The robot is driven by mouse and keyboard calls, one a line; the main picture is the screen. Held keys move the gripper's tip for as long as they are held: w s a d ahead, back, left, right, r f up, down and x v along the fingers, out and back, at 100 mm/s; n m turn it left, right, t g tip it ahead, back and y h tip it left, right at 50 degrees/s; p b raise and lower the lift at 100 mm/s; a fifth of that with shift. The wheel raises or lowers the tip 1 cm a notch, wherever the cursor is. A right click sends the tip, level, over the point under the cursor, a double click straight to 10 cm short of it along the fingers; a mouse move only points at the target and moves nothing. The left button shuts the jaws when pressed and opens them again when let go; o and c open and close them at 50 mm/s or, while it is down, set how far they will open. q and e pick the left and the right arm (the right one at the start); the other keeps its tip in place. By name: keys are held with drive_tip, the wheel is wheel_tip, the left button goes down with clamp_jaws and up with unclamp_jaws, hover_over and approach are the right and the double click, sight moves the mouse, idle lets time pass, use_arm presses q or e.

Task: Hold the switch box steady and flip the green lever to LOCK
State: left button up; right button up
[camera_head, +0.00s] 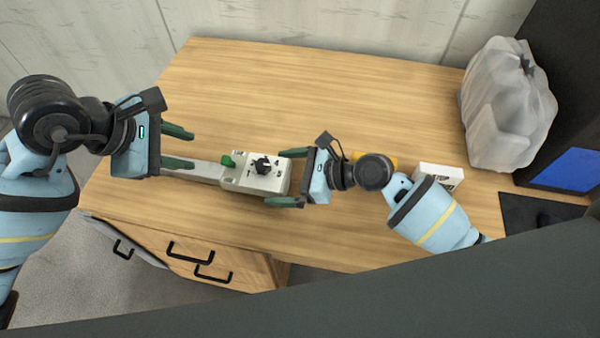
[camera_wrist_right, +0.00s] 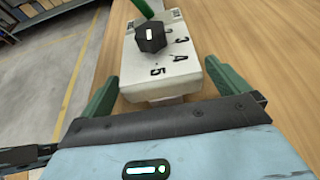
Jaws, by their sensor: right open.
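The switch box (camera_head: 240,178) is a pale box lying flat on the wooden table. It has a black knob (camera_head: 263,166) on top and a green lever (camera_head: 227,161) at its left end. In the right wrist view the box (camera_wrist_right: 180,68) shows the numbers 3, 4 and 5 beside the knob (camera_wrist_right: 150,36); the lever (camera_wrist_right: 143,8) is cut off by the top edge. My right gripper (camera_head: 289,178) is open, its fingers on either side of the box's right end. My left gripper (camera_head: 192,149) is open and empty, left of the box.
A grey bar (camera_head: 196,170) reaches left from the box. A white box (camera_head: 439,175) and a yellow item (camera_head: 383,160) lie near my right arm. A crumpled translucent bag (camera_head: 507,105) stands at the right. The table (camera_head: 300,90) is clear behind the switch box.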

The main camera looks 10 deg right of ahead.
drive_tip(key=shift+x, duration=0.9)
